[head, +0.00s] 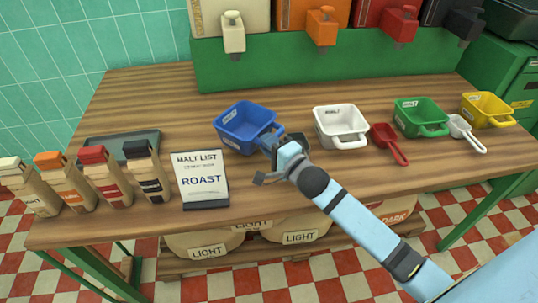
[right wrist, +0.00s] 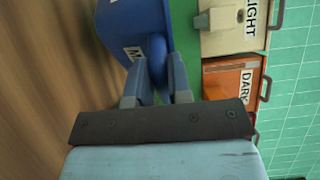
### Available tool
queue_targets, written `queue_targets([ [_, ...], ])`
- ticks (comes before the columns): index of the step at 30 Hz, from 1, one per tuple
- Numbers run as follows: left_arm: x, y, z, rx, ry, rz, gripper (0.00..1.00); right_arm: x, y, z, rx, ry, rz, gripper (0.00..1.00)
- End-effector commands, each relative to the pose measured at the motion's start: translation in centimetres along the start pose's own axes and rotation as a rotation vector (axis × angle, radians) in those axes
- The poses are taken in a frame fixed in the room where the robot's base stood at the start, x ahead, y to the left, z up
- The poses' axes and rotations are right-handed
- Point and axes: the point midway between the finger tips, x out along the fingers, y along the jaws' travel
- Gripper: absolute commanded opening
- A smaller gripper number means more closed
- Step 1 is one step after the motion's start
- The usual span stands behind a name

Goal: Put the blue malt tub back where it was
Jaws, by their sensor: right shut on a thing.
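The blue malt tub (head: 243,121) is at the middle left of the wooden table, upright, with its white label facing left. Its handle points toward my right gripper (head: 277,145), which is shut on that handle. In the right wrist view the tub (right wrist: 127,28) shows at the top, and my right gripper's fingers (right wrist: 158,80) are on either side of the handle. I cannot tell whether the tub's base touches the table. My left gripper is not in view.
To the right stand a white tub (head: 340,126), a red scoop (head: 389,143), a green tub (head: 421,117), a white scoop (head: 466,133) and a yellow tub (head: 487,109). A roast sign (head: 202,181) and several paper bags (head: 107,175) stand front left. Dispensers (head: 322,27) line the back. The table's back left is clear.

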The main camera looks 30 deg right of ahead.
Motion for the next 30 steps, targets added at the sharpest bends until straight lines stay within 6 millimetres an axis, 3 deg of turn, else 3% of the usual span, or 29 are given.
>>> queue_targets([
  [6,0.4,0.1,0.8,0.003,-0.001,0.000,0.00,0.0,3.5,0.0,0.001,0.001,0.002,0.00],
  [18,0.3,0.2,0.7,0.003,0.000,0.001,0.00,0.0,3.9,0.0,0.002,-0.001,0.001,0.00],
  [19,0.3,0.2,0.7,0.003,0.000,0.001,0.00,0.0,3.9,0.0,0.001,-0.001,0.001,0.23],
  [22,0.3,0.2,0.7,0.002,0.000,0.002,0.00,0.0,3.9,0.0,0.001,-0.001,0.001,0.44],
  [30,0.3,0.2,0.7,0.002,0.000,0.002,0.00,0.0,3.8,0.0,0.000,-0.001,0.001,0.44],
])
